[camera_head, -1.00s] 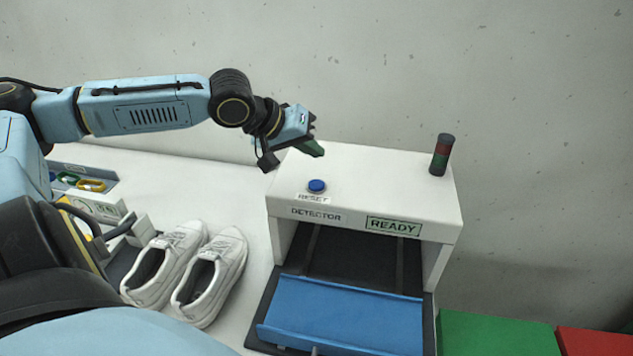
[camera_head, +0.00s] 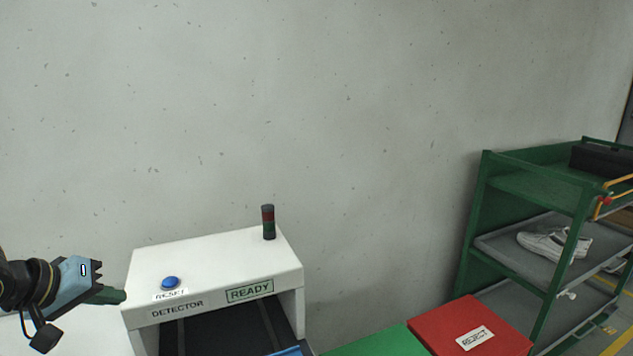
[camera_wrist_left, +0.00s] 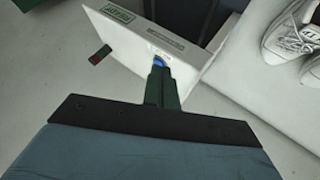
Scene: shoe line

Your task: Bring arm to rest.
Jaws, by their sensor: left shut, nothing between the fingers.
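My left gripper (camera_head: 112,296) is at the left edge of the head view, its green fingers shut with nothing between them. It is just left of the white detector (camera_head: 215,262), whose sign reads READY. The blue reset button (camera_head: 170,282) is on the detector's top, a short way right of the fingertips. In the left wrist view the shut fingers (camera_wrist_left: 160,78) point toward the detector (camera_wrist_left: 125,35), and the blue button (camera_wrist_left: 158,61) is partly hidden behind them. My right gripper is not in view.
A green bin (camera_head: 375,342) and a red REJECT bin (camera_head: 468,328) stand right of the detector. A green shelf rack (camera_head: 500,250) at the right holds a white shoe (camera_head: 545,243). A signal post (camera_head: 268,222) rises from the detector. White shoes (camera_wrist_left: 292,35) show in the left wrist view.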

